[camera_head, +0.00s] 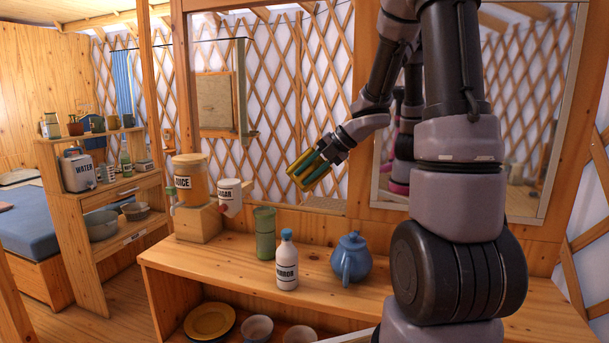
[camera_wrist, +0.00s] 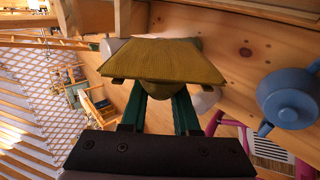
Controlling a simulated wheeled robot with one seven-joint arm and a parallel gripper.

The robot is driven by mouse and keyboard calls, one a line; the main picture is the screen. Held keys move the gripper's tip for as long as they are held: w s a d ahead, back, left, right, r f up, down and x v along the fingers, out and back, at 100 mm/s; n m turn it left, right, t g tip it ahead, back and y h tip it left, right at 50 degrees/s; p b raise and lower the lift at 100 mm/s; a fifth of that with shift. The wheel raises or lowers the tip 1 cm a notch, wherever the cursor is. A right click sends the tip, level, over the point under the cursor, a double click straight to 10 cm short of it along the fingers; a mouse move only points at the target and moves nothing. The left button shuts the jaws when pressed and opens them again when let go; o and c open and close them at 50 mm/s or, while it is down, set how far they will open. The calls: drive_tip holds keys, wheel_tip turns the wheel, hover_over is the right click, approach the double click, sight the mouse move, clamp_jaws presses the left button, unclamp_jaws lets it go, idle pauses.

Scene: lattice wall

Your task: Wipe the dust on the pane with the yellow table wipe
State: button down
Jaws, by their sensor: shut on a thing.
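My gripper (camera_head: 322,160) is shut on the yellow wipe (camera_head: 304,166), its green fingers closed behind it. In the wrist view the wipe (camera_wrist: 150,60) shows as a broad, flat yellow pad across the fingertips. The gripper hangs above the wooden counter, in front of the left framed section of the wall. A reflective pane (camera_head: 522,120) in a wooden frame is at the right, partly hidden by my arm, whose reflection shows in it. The wipe appears apart from this pane. I cannot clearly make out dust on it.
A shelf unit (camera_head: 130,188) stands left. The air around the gripper looks clear.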

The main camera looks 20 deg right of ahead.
drive_tip(key=shift+w+d+m+t+h, duration=0.15)
drive_tip(key=shift+w+d+m, duration=0.1)
drive_tip(key=shift+d, duration=0.35)
drive_tip(key=shift+w+d+m+t+h, duration=0.15)
drive_tip(key=shift+d+m, duration=0.1)
drive_tip(key=shift+d, duration=0.3)
drive_tip(key=shift+w+a+r, duration=0.1)
drive_tip(key=shift+w+a, duration=0.1)
drive_tip(key=shift+a, duration=0.05)
drive_tip(key=shift+w+a+r, duration=0.1)
drive_tip(key=shift+w+a, duration=0.15)
drive_tip(key=shift+a, duration=0.35)
drive_tip(key=shift+w+a+r, duration=0.1)
drive_tip(key=shift+w+a, duration=0.15)
drive_tip(key=shift+a, duration=0.35)
drive_tip(key=a, duration=0.1)
drive_tip(key=w+a, duration=0.2)
drive_tip(key=a, duration=0.1)
drive_tip(key=shift+w+f, duration=0.1)
drive_tip(key=shift+w, duration=0.15)
drive_tip(key=shift+a, duration=0.1)
drive_tip(key=shift+s+a+f, duration=0.15)
drive_tip(key=shift+s+a, duration=0.65)
drive_tip(key=shift+s, duration=0.35)
drive_tip(key=shift+s+a+f, duration=0.1)
drive_tip(key=shift+s+a, duration=0.7)
drive_tip(key=shift+s, duration=0.3)
